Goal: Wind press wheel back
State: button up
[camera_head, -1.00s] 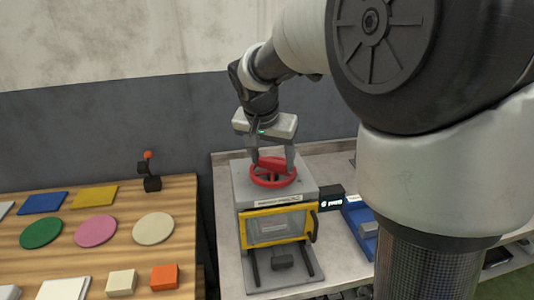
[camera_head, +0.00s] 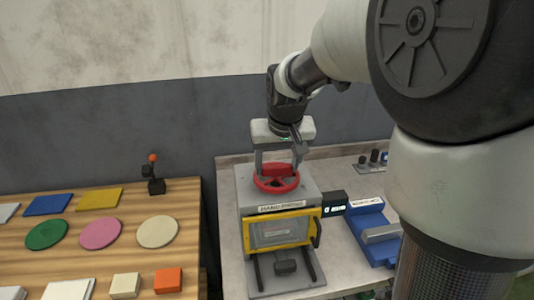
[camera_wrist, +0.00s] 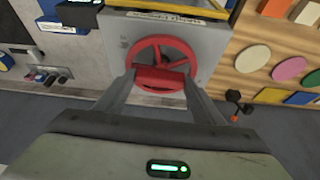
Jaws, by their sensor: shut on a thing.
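The red press wheel (camera_head: 276,181) lies flat on top of the grey hand press (camera_head: 313,194), which has a yellow-framed front window (camera_head: 281,231). My gripper (camera_head: 275,166) points down from above, with its fingers on either side of the wheel's raised red part. In the wrist view the red wheel (camera_wrist: 163,58) shows its spokes, and my gripper (camera_wrist: 160,84) is shut on the thick red block at its near rim. The wheel's hub is partly hidden in the head view.
A blue tool (camera_head: 368,238) stands right of the press, beside a small black display (camera_head: 334,205). On the left, a wooden table (camera_head: 187,211) holds coloured discs and blocks, and a black joystick with an orange knob (camera_head: 153,170).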

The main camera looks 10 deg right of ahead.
dwell(0.4)
jog(key=o, duration=1.1)
jog(key=shift+c, duration=0.2)
jog(key=shift+r, duration=0.1)
jog(key=v, duration=1.7)
jog(key=shift+s+p, duration=0.15)
jog(key=shift+p, duration=0.15)
jog(key=shift+d, duration=0.1)
jog(key=s+f+p, duration=0.1)
jog(key=s+f, duration=0.3)
jog(key=s, duration=0.4)
jog(key=s+f+t+p, duration=0.1)
jog(key=s+f, duration=0.3)
jog(key=s, duration=0.5)
jog(key=shift+s, duration=0.25)
